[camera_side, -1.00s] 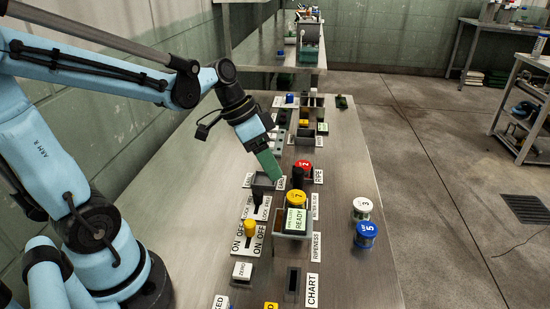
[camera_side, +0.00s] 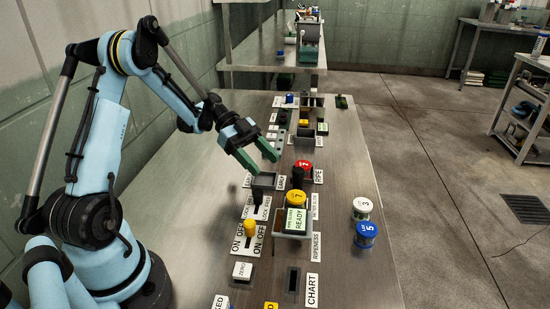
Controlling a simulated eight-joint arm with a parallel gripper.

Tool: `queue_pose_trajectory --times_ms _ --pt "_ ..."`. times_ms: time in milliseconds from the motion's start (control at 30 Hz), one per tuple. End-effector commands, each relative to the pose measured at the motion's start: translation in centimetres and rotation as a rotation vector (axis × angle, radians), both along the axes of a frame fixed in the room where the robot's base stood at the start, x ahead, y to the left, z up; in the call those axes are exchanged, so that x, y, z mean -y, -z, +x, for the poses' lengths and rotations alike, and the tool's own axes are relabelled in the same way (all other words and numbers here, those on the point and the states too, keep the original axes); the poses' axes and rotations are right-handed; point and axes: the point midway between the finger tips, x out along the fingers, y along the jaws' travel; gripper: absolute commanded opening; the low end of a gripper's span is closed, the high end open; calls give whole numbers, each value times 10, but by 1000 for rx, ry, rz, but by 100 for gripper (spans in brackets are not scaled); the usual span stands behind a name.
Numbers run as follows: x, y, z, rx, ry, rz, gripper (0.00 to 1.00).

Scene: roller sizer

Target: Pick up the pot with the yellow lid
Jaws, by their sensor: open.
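The pot with the yellow lid (camera_side: 297,198), marked 7, stands in a grey holder (camera_side: 293,235) near the middle of the metal table. A white and green READY card (camera_side: 297,219) is at the front of it and hides most of its body. My gripper (camera_side: 263,161) is open and empty, with two green fingers. It is in the air behind and to the left of the yellow-lidded pot, near a small grey tray (camera_side: 264,181), apart from the pot.
A red-lidded pot (camera_side: 303,166) stands just behind the yellow one, with a black post (camera_side: 297,178) between them. White-lidded (camera_side: 362,205) and blue-lidded (camera_side: 366,230) pots stand to the right. A yellow-knobbed switch (camera_side: 250,228) is to the left. The table's right side is mostly clear.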

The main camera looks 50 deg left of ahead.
Motion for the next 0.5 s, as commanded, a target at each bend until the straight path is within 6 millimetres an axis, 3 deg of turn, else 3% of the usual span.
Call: queue_pose_trajectory --times_ms 233,500 --pt "37 20 7 -2 3 1 61" --pt "55 30 11 -3 -1 1 61"
